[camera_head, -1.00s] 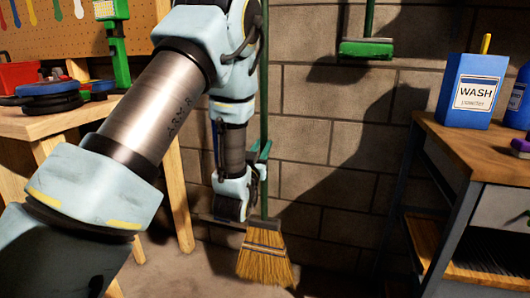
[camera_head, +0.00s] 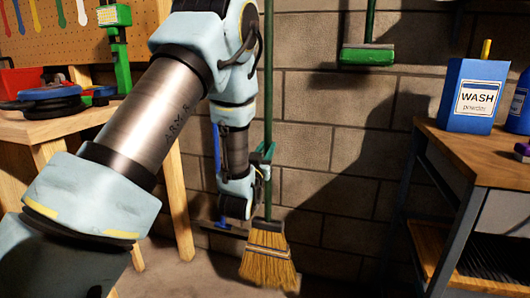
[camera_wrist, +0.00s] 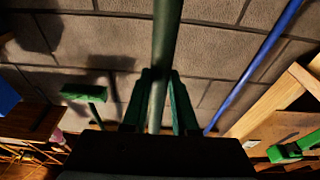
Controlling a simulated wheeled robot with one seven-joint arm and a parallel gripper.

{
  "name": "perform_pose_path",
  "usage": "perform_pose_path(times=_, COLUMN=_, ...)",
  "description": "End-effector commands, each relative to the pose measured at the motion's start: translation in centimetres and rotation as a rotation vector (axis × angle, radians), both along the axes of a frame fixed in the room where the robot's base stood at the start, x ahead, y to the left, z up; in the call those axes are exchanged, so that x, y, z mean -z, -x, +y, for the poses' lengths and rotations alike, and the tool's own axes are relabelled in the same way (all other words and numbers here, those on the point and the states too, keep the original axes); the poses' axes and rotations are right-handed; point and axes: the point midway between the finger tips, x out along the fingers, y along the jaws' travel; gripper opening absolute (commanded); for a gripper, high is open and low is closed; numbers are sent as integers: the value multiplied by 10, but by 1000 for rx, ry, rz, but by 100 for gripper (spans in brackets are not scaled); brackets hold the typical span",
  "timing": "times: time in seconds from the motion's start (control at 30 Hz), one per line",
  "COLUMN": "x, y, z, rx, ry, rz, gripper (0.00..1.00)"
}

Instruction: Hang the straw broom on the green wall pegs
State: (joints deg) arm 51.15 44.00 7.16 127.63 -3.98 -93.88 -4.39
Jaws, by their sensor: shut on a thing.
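The straw broom (camera_head: 268,262) has a green handle and tan bristles. It hangs nearly upright in front of the block wall, with its bristles low, near the floor. My gripper (camera_head: 266,152) is shut on its green handle, a little above the bristle head. In the wrist view the green fingers of my gripper (camera_wrist: 160,100) close around the handle (camera_wrist: 166,40). The top of the broom is out of view in the head view, and I cannot make out the green wall pegs.
A green-headed brush (camera_head: 366,54) hangs on the wall to the right. A blue-handled tool (camera_head: 217,150) stands behind my arm. A wooden workbench (camera_head: 60,122) is at left. At right, a wooden-topped table (camera_head: 480,155) holds a blue WASH box (camera_head: 472,95).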

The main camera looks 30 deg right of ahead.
Motion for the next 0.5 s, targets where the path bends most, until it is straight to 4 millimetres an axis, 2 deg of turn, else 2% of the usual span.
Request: perform_pose_path(times=0.5, x=1, y=-24, z=-23, rx=0, ry=2, rz=-2, gripper=0)
